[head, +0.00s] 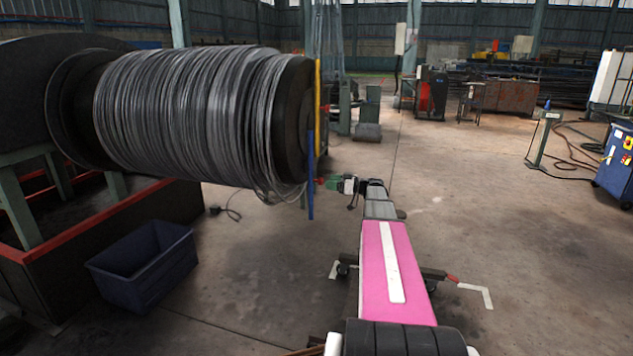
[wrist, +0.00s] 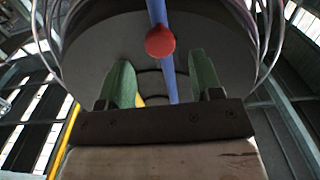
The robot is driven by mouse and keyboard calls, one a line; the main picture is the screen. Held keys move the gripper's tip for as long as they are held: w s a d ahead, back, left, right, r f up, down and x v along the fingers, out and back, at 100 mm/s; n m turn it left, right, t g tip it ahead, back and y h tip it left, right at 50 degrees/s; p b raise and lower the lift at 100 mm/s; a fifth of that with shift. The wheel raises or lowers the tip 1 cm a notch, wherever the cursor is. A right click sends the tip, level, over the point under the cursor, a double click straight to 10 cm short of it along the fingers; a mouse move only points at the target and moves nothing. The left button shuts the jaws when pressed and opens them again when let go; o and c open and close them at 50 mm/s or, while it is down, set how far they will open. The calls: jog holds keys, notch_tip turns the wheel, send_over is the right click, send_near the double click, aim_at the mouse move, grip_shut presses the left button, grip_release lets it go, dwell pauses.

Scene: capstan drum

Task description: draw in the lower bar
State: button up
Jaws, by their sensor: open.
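The lower bar is blue (head: 311,188) and hangs upright against the end face of the wire-wound drum (head: 293,110). A yellow bar (head: 318,85) stands above it on the same face. My gripper (head: 324,182) faces the blue bar from the right, close to it. In the wrist view, the blue bar (wrist: 157,12) runs across the dark drum face and carries a round red knob (wrist: 160,42). My green fingers (wrist: 163,80) are open, one on each side of the bar's line, and the knob appears just beyond their tips. Contact cannot be told. Part of the yellow bar (wrist: 65,140) shows at lower left.
Loose wire loops (head: 268,170) hang at the drum's near edge. A dark blue crate (head: 140,265) and a red-edged frame (head: 90,220) stand at left. A blue machine (head: 615,165) is at far right. The concrete floor (head: 520,250) on the right is mostly clear.

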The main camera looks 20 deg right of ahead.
aim_at(317, 180)
jog(key=x, duration=0.7)
jog(key=shift+c, duration=0.2)
grip_shut()
